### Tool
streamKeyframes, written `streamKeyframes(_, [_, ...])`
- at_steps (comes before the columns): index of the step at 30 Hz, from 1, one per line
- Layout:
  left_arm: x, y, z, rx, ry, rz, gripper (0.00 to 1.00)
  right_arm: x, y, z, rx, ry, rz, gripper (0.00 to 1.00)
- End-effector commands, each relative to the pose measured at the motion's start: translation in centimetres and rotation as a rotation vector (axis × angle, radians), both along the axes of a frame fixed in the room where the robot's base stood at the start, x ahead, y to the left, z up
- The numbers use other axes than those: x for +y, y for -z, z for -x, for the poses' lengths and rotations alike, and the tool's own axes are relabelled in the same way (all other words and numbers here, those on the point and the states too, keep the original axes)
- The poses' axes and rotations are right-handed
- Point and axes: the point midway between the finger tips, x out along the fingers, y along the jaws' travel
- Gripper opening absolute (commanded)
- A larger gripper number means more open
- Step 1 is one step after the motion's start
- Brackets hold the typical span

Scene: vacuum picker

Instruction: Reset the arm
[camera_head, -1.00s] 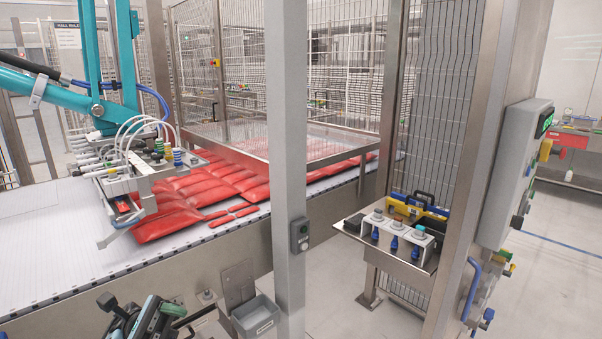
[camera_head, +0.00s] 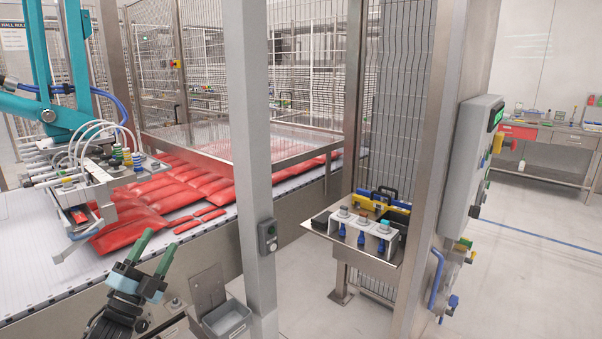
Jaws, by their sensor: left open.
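The vacuum picker arm (camera_head: 62,118) has teal links and a silver suction head (camera_head: 95,185) with white hoses. It hangs at the left over red pouches (camera_head: 130,228) on the white conveyor (camera_head: 30,255). My left gripper (camera_head: 161,239) is at the bottom left, in front of the conveyor's near side. Its two green fingers point up and are apart, with nothing between them. A grey control box (camera_head: 472,165) with a green display is mounted on the steel post at the right. My right gripper is out of view.
A grey post (camera_head: 250,120) with a small button box (camera_head: 267,236) stands mid-view. A steel shelf (camera_head: 375,262) holds blue-tipped fittings and a yellow-blue case (camera_head: 380,203). A grey bin (camera_head: 227,318) hangs below the conveyor. Open floor (camera_head: 530,270) lies at the right.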

Motion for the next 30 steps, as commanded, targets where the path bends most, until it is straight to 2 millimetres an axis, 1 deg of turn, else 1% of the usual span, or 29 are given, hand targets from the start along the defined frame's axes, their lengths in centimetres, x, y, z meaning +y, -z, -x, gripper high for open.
streamKeyframes(1, [0.9, 1.0, -1.1, 0.097, -0.006, 0.079, 0.59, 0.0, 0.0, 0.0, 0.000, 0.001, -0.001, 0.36])
streamKeyframes(3, [2.2, 2.7, -2.3, 0.231, -0.016, 0.202, 0.59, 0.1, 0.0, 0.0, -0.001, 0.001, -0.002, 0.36])
streamKeyframes(7, [4.3, 6.0, -3.9, 0.447, -0.045, 0.426, 0.59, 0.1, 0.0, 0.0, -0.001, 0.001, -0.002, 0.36])
streamKeyframes(12, [6.0, 9.6, -4.6, 0.637, -0.089, 0.655, 0.59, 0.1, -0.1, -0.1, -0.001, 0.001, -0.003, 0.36])
streamKeyframes(20, [7.6, 14.1, -4.3, 0.838, -0.169, 0.935, 0.59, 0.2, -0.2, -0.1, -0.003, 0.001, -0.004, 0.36])
streamKeyframes(22, [6.7, 16.7, -2.9, 0.880, -0.173, 0.947, 0.59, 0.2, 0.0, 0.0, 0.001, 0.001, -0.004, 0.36])
streamKeyframes(26, [4.8, 20.7, -0.3, 0.939, -0.169, 0.945, 0.59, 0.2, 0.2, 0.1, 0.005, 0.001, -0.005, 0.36])
streamKeyframes(29, [3.4, 23.8, 2.3, 0.989, -0.167, 0.948, 0.59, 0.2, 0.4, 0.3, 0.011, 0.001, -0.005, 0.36])
streamKeyframes(30, [2.7, 25.2, 3.5, 1.012, -0.165, 0.950, 0.59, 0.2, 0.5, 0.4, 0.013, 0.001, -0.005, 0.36])
